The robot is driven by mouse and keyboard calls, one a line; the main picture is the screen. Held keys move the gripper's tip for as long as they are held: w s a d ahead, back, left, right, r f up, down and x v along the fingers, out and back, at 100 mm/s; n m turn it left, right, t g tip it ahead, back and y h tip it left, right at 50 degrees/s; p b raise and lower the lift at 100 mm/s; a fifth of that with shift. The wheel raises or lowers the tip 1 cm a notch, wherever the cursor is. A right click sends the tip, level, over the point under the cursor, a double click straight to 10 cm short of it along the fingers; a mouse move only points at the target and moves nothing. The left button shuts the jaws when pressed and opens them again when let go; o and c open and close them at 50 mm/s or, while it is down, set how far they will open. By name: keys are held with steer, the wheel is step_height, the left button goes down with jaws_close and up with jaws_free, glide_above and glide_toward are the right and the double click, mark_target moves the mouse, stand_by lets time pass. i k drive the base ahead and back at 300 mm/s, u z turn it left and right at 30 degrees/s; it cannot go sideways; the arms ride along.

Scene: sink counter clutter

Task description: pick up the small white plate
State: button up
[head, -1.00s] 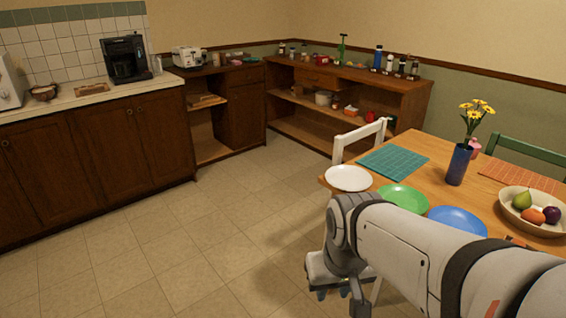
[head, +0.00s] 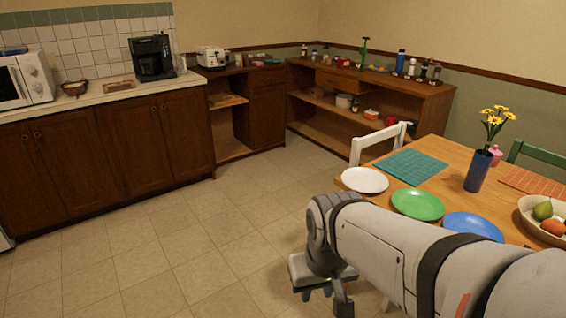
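The small white plate (head: 365,180) lies flat at the near left corner of the wooden table, beside a green plate (head: 417,204). A blue plate (head: 472,226) lies further right along the same edge. My gripper (head: 322,292) hangs low in front of the table edge, below the white plate and apart from it. Blue-grey fingertips show under its body, but whether they are open or shut is unclear. Nothing is visible in it.
A teal placemat (head: 411,166), a blue vase with yellow flowers (head: 478,170) and a fruit bowl (head: 540,222) are on the table. A white chair (head: 378,142) stands behind its left end. The tiled floor (head: 170,255) to the left is clear.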

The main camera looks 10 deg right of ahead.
mark_target(363, 179)
steer(key=z, duration=0.05)
steer(key=i, duration=1)
steer(key=u, duration=0.05)
